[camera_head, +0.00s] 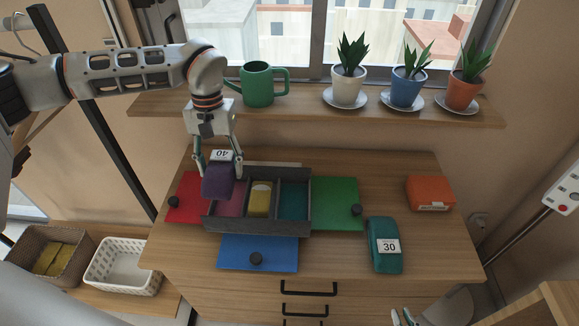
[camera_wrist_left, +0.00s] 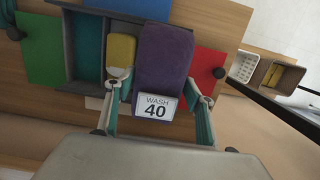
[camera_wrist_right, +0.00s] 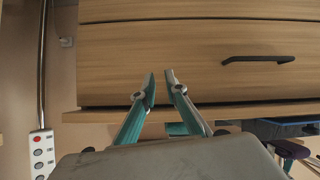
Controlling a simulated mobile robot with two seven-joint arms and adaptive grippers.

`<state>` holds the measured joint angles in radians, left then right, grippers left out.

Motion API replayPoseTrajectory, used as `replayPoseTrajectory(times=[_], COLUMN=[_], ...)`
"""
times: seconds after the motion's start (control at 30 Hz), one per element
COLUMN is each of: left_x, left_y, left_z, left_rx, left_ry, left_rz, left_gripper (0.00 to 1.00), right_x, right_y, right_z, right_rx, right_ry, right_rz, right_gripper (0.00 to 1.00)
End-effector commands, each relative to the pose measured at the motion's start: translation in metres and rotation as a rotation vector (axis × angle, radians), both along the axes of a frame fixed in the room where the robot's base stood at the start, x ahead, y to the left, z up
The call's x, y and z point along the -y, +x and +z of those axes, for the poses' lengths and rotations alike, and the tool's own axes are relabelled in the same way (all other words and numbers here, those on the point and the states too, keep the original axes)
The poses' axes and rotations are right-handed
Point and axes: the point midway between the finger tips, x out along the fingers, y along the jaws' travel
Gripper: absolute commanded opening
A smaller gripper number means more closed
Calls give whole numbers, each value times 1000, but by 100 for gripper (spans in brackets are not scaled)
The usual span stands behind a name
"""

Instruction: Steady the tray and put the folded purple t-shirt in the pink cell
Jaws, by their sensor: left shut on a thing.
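The folded purple t-shirt (camera_head: 217,184) is held in my left gripper (camera_head: 219,175), one finger on each side of it. Its "WASH 40" tag faces the wrist in the left wrist view, where the shirt (camera_wrist_left: 162,55) hides much of the tray's near end. The dark grey tray (camera_head: 262,229) lies on the dresser top. The shirt is over the left wall and part of the pink cell (camera_head: 233,203); I cannot tell its exact height. My right gripper (camera_head: 402,317) is low at the front, away from the tray, empty and slightly open; its fingertips (camera_wrist_right: 161,78) face the drawer fronts.
A yellow folded item (camera_head: 260,199) fills the middle cell; the teal cell (camera_head: 293,200) is empty. Red (camera_head: 186,198), green (camera_head: 336,203) and blue (camera_head: 258,253) panels surround the tray. A teal bundle tagged 30 (camera_head: 384,238) and an orange one (camera_head: 430,192) lie to the right.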

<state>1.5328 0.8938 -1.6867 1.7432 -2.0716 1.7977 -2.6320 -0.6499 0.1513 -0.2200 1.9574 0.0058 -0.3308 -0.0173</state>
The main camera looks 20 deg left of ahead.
Motion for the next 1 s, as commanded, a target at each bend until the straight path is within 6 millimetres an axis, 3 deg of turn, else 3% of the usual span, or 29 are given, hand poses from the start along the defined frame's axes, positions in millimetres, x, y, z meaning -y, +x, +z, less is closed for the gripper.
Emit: replayPoseTrajectory(times=[0.17, 0.47, 0.57, 0.7, 1.0], left_x=[0, 0, 0, 0, 0], left_y=[0, 0, 0, 0, 0], left_z=[0, 0, 0, 0, 0], left_rx=[0, 0, 0, 0, 0], left_ry=[0, 0, 0, 0, 0], left_rz=[0, 0, 0, 0, 0], left_gripper=[29, 29, 29, 29, 29], right_x=[-22, -92, -124, -182, -281], right_y=[5, -10, -19, -20, -9], right_z=[25, 94, 121, 162, 221], right_rx=[159, 593, 755, 975, 1208], right_ry=[-59, -163, -158, -87, 89], right_rz=[119, 411, 503, 623, 837], right_gripper=[12, 12, 12, 12, 12])
